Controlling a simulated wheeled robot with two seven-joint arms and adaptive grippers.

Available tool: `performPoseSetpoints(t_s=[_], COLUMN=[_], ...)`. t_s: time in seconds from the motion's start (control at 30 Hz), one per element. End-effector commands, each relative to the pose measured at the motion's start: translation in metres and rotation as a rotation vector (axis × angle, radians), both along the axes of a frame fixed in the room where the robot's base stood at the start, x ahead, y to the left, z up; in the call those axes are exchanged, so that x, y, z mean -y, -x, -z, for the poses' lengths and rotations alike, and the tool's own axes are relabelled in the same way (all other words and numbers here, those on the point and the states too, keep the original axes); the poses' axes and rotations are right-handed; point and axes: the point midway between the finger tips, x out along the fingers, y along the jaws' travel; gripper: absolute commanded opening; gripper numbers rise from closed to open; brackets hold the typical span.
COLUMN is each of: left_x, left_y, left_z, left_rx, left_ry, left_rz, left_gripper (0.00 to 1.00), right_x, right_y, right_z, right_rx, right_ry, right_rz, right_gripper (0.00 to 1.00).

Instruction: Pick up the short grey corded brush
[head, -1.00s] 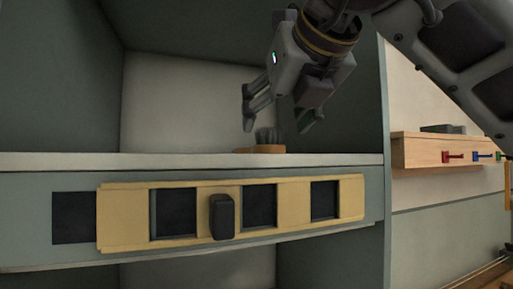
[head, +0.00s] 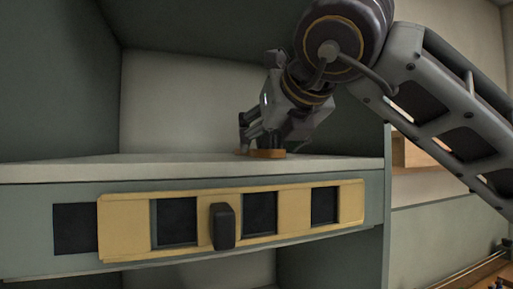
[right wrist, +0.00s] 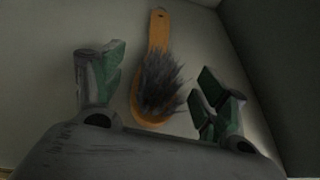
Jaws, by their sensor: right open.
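The brush lies on the white shelf (head: 80,172). In the head view only its orange-brown wooden edge (head: 268,154) shows below my right gripper (head: 258,145). In the right wrist view the brush (right wrist: 158,85) shows its orange handle pointing away and its grey bristles facing up. My right gripper (right wrist: 155,95) is open, one finger on each side of the bristle head, with gaps on both sides. I cannot tell whether the bristles are corded. My left gripper is in neither view.
A yellow panel with dark square windows (head: 280,213) and a black handle (head: 222,226) runs along the shelf front. Grey-green cabinet walls enclose the shelf. The shelf left of the brush is clear. A wooden block (head: 418,155) shows partly behind my right arm.

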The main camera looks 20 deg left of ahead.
Motion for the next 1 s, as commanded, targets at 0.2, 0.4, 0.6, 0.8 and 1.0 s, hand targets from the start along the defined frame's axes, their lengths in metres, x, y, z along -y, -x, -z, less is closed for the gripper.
performPoseSetpoints(t_s=[0.2, 0.4, 0.6, 0.8, 1.0], left_x=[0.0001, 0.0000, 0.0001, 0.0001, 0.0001], left_y=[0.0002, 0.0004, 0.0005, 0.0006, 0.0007], left_z=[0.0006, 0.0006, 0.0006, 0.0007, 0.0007], left_rx=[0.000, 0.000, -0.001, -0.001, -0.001], left_ry=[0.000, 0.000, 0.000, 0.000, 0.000], left_rz=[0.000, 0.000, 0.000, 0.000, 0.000], left_gripper=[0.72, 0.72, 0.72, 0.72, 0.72], right_x=[-0.0001, 0.0000, 0.0000, 0.0000, 0.0000], right_y=[0.0001, 0.0001, 0.0002, 0.0002, 0.0003], right_z=[0.0005, 0.0005, 0.0004, 0.0004, 0.0001], right_rx=[0.000, 0.000, 0.000, 0.000, 0.001], right_ry=[0.000, 0.000, 0.000, 0.000, 0.000], right_rz=[0.000, 0.000, 0.000, 0.000, 0.000], right_gripper=[0.74, 0.74, 0.48, 0.23, 0.23])
